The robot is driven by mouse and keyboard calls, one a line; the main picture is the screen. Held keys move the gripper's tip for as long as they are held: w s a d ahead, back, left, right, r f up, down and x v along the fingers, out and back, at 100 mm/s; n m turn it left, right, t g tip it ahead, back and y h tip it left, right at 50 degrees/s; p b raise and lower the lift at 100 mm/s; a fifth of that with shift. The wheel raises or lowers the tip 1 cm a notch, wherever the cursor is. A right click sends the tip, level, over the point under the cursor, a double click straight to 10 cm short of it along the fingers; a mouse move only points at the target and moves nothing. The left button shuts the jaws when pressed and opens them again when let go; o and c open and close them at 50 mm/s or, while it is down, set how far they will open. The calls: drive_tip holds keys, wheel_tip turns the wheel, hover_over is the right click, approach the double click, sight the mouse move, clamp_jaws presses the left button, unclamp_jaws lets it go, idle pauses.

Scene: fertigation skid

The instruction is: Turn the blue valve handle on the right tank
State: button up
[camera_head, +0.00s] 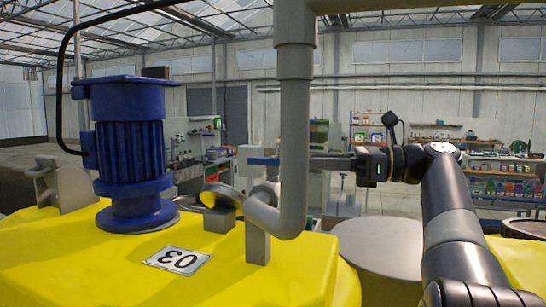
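A blue motor (130,150) stands on the yellow tank at left. A grey round lid (380,247) lies below my arm. Shelves with goods (500,185) stand far behind.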

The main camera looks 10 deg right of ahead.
sight(272, 159)
drive_tip(key=x, duration=1)
drive_tip(key=shift+a+p, duration=0.25)
drive_tip(key=shift+p, duration=0.05)
clamp_jaws()
